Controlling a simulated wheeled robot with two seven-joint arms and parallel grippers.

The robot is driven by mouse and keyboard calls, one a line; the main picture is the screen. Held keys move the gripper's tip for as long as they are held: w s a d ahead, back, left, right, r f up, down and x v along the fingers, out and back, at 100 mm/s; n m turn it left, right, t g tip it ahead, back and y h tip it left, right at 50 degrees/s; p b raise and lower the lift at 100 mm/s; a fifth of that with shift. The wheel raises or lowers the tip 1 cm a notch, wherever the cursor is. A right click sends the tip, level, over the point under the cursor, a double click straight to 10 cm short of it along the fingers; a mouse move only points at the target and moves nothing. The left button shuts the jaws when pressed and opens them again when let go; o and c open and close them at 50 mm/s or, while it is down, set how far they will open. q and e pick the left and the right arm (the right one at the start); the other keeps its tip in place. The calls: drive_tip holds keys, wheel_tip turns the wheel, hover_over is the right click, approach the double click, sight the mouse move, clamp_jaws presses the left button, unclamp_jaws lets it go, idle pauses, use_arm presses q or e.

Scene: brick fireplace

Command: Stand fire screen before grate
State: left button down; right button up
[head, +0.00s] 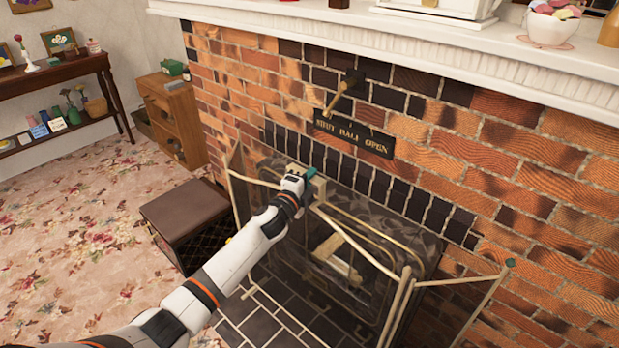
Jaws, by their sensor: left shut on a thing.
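The fire screen (403,290) is a folding screen with a thin cream and brass frame and see-through dark mesh. It is upright in front of the fireplace opening, its side panels angled outward. Its lower edge is partly hidden or out of frame, so I cannot tell whether it touches the hearth. My left gripper (314,187) is shut on the top of its middle panel. Through the mesh, pale log-like pieces (338,258) show in the dark opening; the grate itself is hard to make out. My right gripper is not in view.
Dark hearth tiles (262,327) lie below the screen. A dark box with a brown top (185,212) stands left of it. A brick wall (480,140) and white mantel (400,45) rise behind. A wooden cabinet (181,125) is farther left; floral carpet (75,225) is open.

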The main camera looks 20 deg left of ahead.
use_arm(q)
drive_tip(key=shift+f+b, duration=1)
drive_tip(key=shift+b, duration=0.2)
idle(1.2)
idle(0.5)
drive_tip(key=c, duration=1.5)
unclamp_jaws()
drive_tip(key=shift+s+d, duration=0.1)
drive_tip(key=shift+s, duration=0.05)
drive_tip(key=shift+o, duration=0.5)
drive_tip(key=shift+s+f, duration=0.1)
drive_tip(key=shift+f, duration=0.4)
drive_tip(key=shift+o, duration=1.4)
drive_tip(key=shift+r, duration=0.1)
drive_tip(key=shift+r, duration=0.1)
